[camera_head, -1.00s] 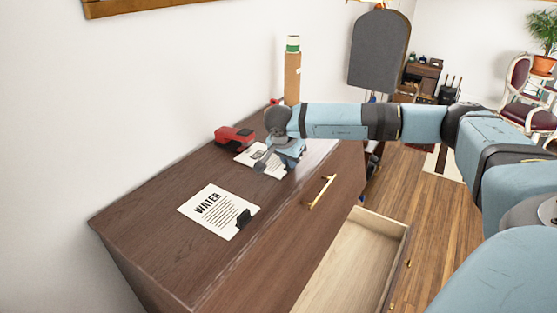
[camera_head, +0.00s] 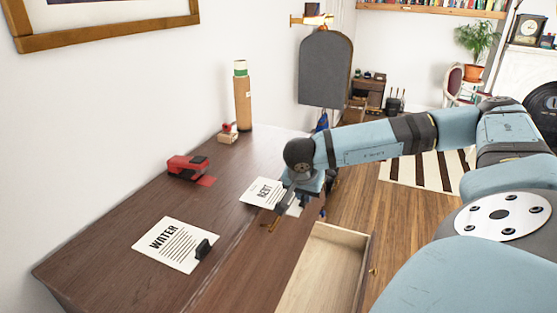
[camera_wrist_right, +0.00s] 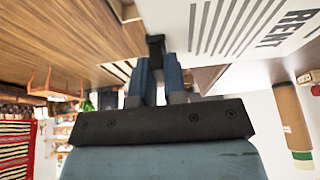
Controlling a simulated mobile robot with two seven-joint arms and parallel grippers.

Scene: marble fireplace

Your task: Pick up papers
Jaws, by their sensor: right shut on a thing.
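Two white papers are on and over the dark wooden cabinet. The "WATER" paper (camera_head: 170,247) lies flat near its front left, with a black clip (camera_head: 203,249) at one corner. The "RENT" paper (camera_head: 262,191) is near the cabinet's right edge, partly hidden behind my right gripper (camera_head: 298,203). In the right wrist view, my right gripper (camera_wrist_right: 158,72) is shut on the black clip (camera_wrist_right: 155,44) at the edge of the RENT paper (camera_wrist_right: 235,28). I cannot tell how far this paper is above the top. My left gripper is not in view.
The cabinet top (camera_head: 110,235) also holds a red stapler (camera_head: 186,167), a small red and wooden item (camera_head: 228,133) and a tall brown tube (camera_head: 242,100). An open, empty-looking drawer (camera_head: 320,270) sticks out below my right arm. Wood floor lies beyond.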

